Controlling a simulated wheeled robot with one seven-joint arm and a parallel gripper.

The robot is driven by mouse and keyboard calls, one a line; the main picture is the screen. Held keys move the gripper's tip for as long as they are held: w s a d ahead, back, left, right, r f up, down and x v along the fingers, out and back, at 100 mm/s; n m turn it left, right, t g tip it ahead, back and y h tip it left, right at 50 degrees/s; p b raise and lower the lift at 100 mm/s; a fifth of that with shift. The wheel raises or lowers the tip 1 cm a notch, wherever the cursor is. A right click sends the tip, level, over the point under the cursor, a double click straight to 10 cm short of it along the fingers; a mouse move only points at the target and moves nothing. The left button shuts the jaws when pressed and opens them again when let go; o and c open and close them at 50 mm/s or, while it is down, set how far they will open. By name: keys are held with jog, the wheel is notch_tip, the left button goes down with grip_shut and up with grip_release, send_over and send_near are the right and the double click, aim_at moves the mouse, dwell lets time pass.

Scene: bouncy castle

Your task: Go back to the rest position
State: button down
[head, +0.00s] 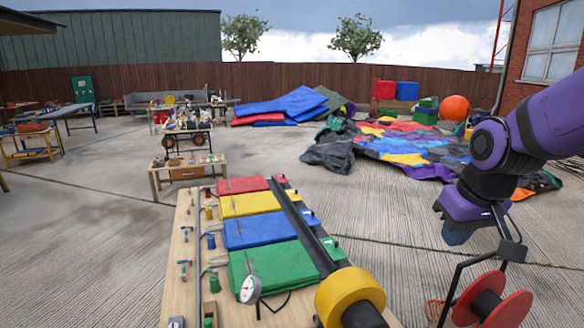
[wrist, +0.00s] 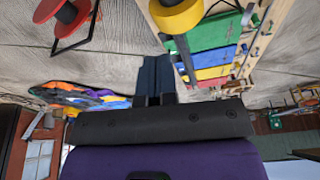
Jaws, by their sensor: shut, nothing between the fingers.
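My gripper (head: 457,236) hangs below my purple arm at the right of the head view. It is to the right of the wooden workbench (head: 178,262) and apart from it, over the concrete yard. In the wrist view, which looks upside down, the dark blue fingers of my gripper (wrist: 155,66) lie side by side with no gap to see and hold nothing. No other object is named by the task.
The bench bears red, yellow, blue and green panels (head: 268,265), a dark bar with a yellow disc (head: 350,291) and a dial gauge (head: 250,289). A red reel (head: 502,309) stands below my gripper. Crumpled colourful fabric (head: 412,147) lies behind. Open concrete (head: 400,220) lies between.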

jog(key=s+d+r+m+t, duration=0.1)
jog(key=s+d+r, duration=0.1)
jog(key=s+r, duration=0.6)
jog(key=s, duration=0.5)
jog(key=shift+s+d+r+m+t, duration=0.15)
jog(key=shift+s+r+m+t, duration=0.15)
jog(key=shift+t, duration=0.1)
jog(key=c, duration=1.8)
grip_release()
